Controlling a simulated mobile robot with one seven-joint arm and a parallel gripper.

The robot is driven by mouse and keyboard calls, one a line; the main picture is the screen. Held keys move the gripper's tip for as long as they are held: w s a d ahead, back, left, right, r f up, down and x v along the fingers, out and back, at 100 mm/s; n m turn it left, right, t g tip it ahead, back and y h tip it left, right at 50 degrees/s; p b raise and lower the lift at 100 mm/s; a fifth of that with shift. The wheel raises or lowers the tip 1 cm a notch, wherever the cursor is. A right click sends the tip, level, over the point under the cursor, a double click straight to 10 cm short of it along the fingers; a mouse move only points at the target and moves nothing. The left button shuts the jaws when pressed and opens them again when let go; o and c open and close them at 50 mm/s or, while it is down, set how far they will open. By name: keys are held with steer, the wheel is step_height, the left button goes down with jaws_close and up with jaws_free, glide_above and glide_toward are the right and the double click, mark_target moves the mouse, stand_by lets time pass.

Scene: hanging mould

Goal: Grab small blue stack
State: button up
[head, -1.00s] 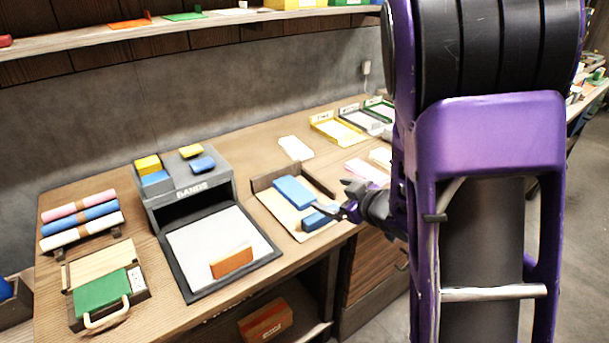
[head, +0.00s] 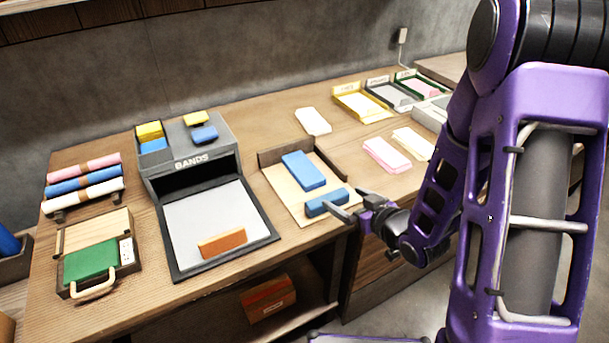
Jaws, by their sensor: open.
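The small blue stack (head: 326,203) lies near the front edge of a tan board with a dark raised back (head: 283,199). A longer, lighter blue block (head: 304,170) lies behind it on the same board. My gripper (head: 350,205) is open at the right end of the small blue stack. Its fingers point left toward the stack. I cannot tell whether they touch it or reach around it.
A grey BANDS box (head: 185,158) with a tray holding an orange block (head: 222,243) stands to the left. Pink (head: 386,155) and cream (head: 413,144) stacks lie to the right. A white stack (head: 313,121) lies behind. Labelled trays (head: 362,103) stand at the back right.

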glide_toward(315, 181)
steer(key=x, duration=0.2)
steer(key=shift+w+a+f, duration=0.1)
steer(key=shift+w+a, duration=0.1)
steer(key=x, duration=0.6)
steer(key=shift+w+a+f, duration=0.1)
steer(key=shift+w+f, duration=0.05)
steer(key=shift+w, duration=0.05)
